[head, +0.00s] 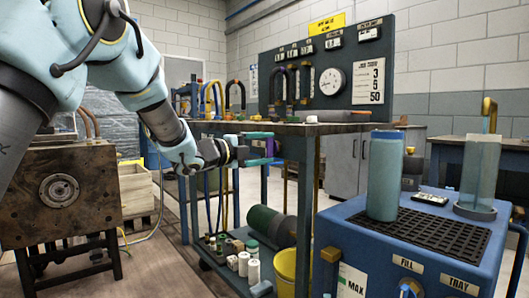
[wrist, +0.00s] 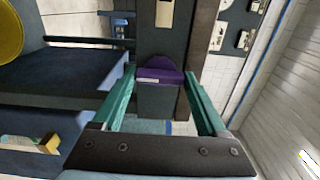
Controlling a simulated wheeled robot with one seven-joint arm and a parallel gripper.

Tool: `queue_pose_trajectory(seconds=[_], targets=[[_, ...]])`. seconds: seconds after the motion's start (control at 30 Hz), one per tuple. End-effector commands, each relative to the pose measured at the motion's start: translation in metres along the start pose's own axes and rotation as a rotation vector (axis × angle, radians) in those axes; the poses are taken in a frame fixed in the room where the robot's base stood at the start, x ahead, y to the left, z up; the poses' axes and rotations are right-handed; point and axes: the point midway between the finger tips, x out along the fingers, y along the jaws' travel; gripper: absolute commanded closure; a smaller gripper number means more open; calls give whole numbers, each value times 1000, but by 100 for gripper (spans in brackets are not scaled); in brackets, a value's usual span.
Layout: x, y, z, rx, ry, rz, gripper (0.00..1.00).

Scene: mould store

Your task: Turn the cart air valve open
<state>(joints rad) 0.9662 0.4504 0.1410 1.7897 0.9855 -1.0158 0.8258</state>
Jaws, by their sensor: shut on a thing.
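My gripper (head: 264,147) is at the front leg of the dark-topped cart (head: 305,128), just below its top. Its two teal fingers are shut on a purple handle (head: 270,147), which looks like that of the cart air valve. In the wrist view, my gripper (wrist: 160,74) has one finger on each side of the purple handle (wrist: 160,76). The handle sits against a dark upright part of the cart. The fingers hide its sides, and I cannot tell how far it is turned.
A blue machine (head: 345,240) with clear cylinders stands at the right front. A rusty mould block (head: 100,190) on a stand is at the left. A gauge panel (head: 350,55) stands behind.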

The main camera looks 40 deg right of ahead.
Motion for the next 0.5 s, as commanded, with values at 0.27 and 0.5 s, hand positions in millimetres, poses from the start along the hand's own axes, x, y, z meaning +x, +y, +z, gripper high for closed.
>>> queue_pose_trajectory(seconds=[0.27,0.5], targets=[[0,1,0,3,0,3,81],[0,1,0,2,0,2,4]])
